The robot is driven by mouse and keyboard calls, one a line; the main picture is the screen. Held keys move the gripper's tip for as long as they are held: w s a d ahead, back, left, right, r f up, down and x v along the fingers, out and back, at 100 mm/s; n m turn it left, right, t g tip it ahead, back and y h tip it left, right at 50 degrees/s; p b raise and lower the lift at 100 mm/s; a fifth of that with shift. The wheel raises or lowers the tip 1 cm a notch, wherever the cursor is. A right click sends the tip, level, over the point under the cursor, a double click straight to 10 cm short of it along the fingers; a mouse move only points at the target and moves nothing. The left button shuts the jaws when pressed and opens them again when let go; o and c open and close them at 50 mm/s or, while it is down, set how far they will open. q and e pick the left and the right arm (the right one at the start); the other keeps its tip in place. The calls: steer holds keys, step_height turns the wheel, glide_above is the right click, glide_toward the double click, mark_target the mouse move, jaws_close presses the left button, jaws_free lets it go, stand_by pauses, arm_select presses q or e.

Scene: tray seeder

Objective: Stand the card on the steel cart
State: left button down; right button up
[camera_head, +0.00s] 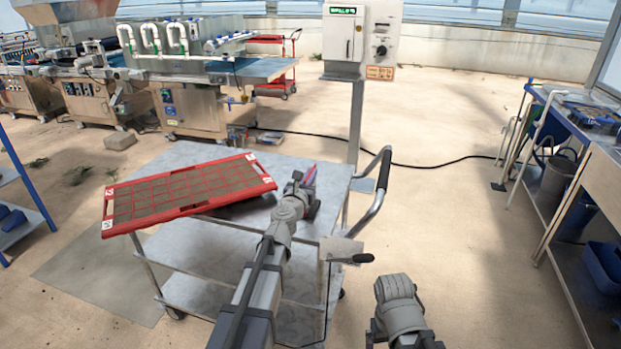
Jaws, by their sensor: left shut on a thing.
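The steel cart (205,155) stands in the middle left, with a grey top and a lower shelf. My left arm reaches over the cart's right part.
A red tray (108,219) of brown cells lies across the cart's left part, overhanging its front edge. The cart's bent handle (383,185) is at the right. A control box (361,38) on a post (356,120) stands behind. A workbench (590,180) is at far right.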

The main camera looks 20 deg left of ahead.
arm_select(q)
steer(key=shift+f, duration=0.15)
steer(key=c, duration=1.5)
jaws_free()
steer(key=o, duration=0.5)
steer(key=shift+s+r, duration=0.1)
steer(key=shift+r, duration=0.1)
steer(key=s, duration=1.1)
steer(key=shift+s+a, duration=0.2)
steer(key=shift+s, duration=0.2)
